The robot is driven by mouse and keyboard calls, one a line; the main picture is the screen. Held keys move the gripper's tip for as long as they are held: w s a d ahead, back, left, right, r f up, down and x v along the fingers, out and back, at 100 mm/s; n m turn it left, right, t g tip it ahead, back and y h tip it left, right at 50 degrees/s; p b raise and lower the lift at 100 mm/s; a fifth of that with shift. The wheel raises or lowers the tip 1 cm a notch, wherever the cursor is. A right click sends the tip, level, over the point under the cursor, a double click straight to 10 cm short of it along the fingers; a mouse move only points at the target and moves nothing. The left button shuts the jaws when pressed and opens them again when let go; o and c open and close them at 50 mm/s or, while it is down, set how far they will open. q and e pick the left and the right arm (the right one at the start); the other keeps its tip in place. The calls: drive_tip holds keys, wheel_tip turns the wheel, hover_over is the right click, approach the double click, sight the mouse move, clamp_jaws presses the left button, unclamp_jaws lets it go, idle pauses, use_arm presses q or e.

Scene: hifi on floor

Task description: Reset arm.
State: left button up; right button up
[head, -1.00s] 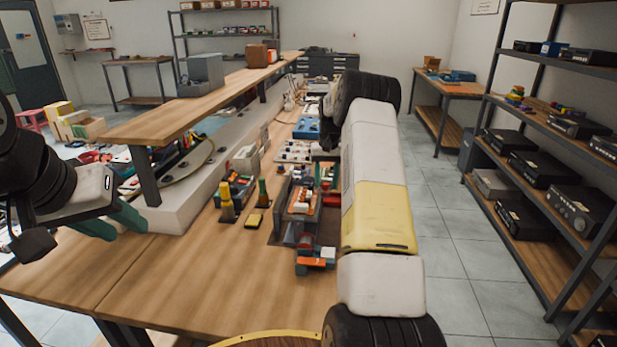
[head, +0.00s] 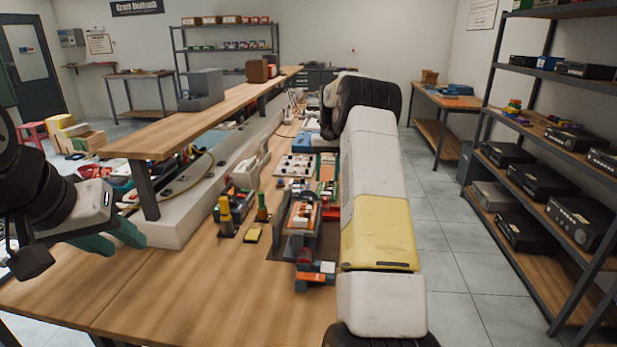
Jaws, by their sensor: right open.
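My left gripper (head: 122,246) is at the left edge of the head view, with its green fingers over the left part of the wooden workbench (head: 190,290). No object shows between its fingers, but their gap is not clear from this angle. My right arm (head: 378,190), white and yellow with black joints, reaches forward along the bench's right side. The right gripper is hidden behind this arm.
A rack of black devices (head: 545,165) stands right, beyond clear floor.

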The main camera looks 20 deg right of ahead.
drive_tip(key=shift+r, duration=0.1)
drive_tip(key=s+a+r+n+t, duration=0.1)
drive_tip(key=s+a+r+t, duration=0.1)
drive_tip(key=s+a+r, duration=0.55)
drive_tip(key=s+a+r+n+t, duration=0.1)
drive_tip(key=s+a+r, duration=0.4)
drive_tip(key=s+r, duration=0.45)
drive_tip(key=s+a+f+t+y, duration=0.1)
drive_tip(key=s+a, duration=0.3)
drive_tip(key=s, duration=0.7)
drive_tip(key=s+a+f+n+t, duration=0.1)
drive_tip(key=s+a+f+t, duration=0.1)
drive_tip(key=s, duration=0.9)
drive_tip(key=shift+a+y, duration=0.4)
drive_tip(key=shift+a, duration=0.5)
